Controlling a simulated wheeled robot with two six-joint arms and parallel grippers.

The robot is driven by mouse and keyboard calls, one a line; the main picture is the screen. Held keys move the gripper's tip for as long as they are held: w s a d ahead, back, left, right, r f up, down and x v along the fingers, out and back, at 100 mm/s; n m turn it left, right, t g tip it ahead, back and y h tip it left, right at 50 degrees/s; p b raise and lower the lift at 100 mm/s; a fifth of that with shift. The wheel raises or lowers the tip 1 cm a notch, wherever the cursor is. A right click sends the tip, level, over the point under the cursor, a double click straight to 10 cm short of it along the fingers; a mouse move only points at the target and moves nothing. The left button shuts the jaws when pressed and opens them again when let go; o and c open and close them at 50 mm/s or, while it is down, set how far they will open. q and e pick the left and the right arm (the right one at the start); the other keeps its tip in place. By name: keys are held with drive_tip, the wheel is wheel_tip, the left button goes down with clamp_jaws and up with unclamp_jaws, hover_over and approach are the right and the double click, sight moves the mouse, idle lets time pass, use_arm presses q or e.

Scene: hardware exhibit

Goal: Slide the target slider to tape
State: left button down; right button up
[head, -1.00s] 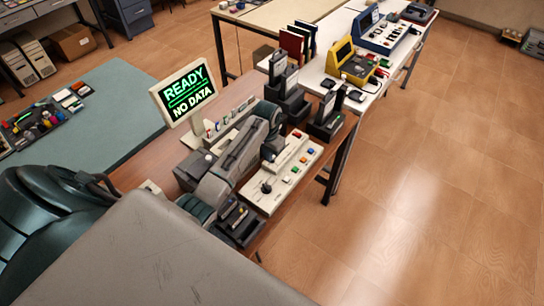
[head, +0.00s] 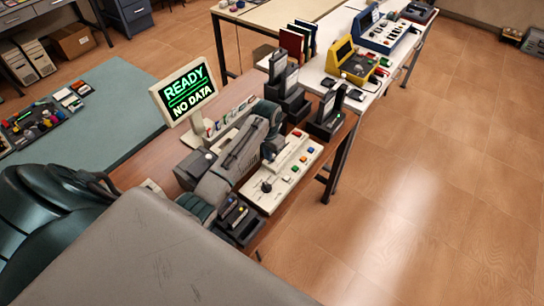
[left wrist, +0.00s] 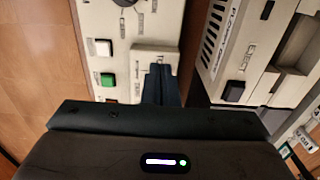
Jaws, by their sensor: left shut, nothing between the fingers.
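A cream control panel (head: 258,201) with coloured buttons and a dark knob stands on the brown desk. A raised cream block (head: 292,152) runs along the panel beside my left gripper (head: 272,151). In the left wrist view the panel (left wrist: 122,55) shows white and green buttons, and the raised block (left wrist: 150,52) ends at the fingers. The dark fingers (left wrist: 160,84) are shut with nothing between them. They are at the block's edge; I cannot tell whether they touch it. The slider and any label reading tape are not legible. My right gripper is not in view.
A monitor (head: 187,92) reading "READY NO DATA" stands behind my left arm. Dark upright devices (head: 326,122) stand beyond the panel. A second cream machine (left wrist: 232,50) is right of the fingers in the left wrist view. The floor (head: 430,200) to the right is clear.

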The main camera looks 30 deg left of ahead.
sight(270, 163)
use_arm(q)
drive_tip(key=shift+f+b, duration=0.65)
drive_tip(key=shift+f, duration=0.8)
drive_tip(key=shift+w, duration=0.55)
drive_tip(key=shift+w+d+b, duration=0.15)
drive_tip(key=shift+w+b, duration=0.65)
drive_tip(key=shift+w, duration=0.4)
drive_tip(key=shift+s+p, duration=0.3)
drive_tip(key=shift+p, duration=0.4)
idle(0.4)
wheel_tip(270, 163, up, 3)
drive_tip(key=shift+f+p, duration=0.1)
drive_tip(key=shift+p, duration=0.9)
drive_tip(key=shift+r, duration=2.1)
